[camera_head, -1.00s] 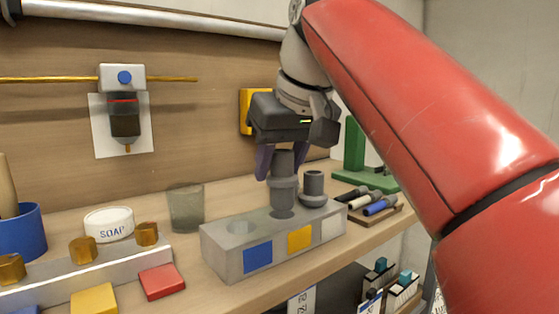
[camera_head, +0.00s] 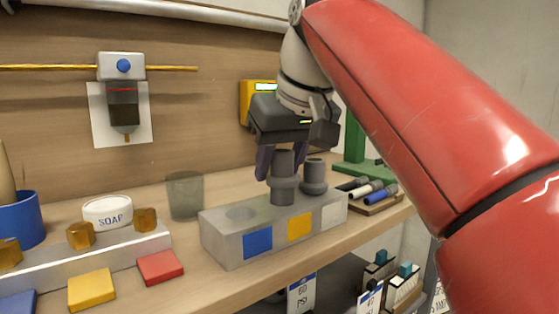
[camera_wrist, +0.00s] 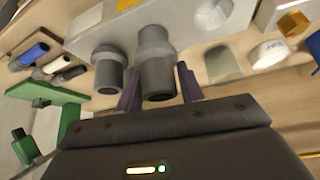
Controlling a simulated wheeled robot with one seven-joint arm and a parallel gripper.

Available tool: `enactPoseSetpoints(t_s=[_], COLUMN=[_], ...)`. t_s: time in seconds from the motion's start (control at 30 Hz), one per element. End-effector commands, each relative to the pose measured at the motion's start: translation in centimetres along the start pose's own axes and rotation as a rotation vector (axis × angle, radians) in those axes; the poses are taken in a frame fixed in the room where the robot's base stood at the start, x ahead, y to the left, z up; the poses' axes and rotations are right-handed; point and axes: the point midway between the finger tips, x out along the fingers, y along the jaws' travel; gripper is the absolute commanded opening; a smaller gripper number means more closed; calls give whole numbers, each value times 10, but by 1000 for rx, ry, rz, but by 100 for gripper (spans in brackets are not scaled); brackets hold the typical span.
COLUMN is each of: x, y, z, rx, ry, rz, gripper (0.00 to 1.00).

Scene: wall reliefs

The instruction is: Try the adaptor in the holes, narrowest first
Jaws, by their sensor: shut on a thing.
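The adaptor (camera_head: 284,184) is a dark grey upright stepped cylinder with a wide collar. My gripper (camera_head: 282,163) is shut on its upper part, with purple fingers on both sides, also seen in the wrist view (camera_wrist: 158,87). The grey block (camera_head: 220,246) bears blue, yellow and white squares. The adaptor stands over its middle place, behind the yellow square (camera_head: 299,227). Its lower end meets the block's top and seems part way into the hole; that end is hidden. An open hole (camera_head: 241,213) lies behind the blue square. A second grey fitting (camera_head: 314,172) stands by the white-square end.
A clear cup (camera_head: 185,196) and soap dish (camera_head: 107,213) stand left of the block. Markers (camera_head: 372,191) in a tray and a green stand (camera_head: 354,150) are at right. Coloured tiles (camera_head: 160,267) lie front left. A yellow wall box (camera_head: 247,100) is behind my gripper.

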Motion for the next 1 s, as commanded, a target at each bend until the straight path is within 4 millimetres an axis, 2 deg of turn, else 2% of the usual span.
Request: enactPoseSetpoints(t_s=[0.8, 0.83, 1.0], x=[18, 17, 17], y=[0, 0, 0], z=[11, 10, 10], rx=[0, 0, 0], ry=[0, 0, 0], rz=[0, 0, 0], gripper=[15, 42, 63])
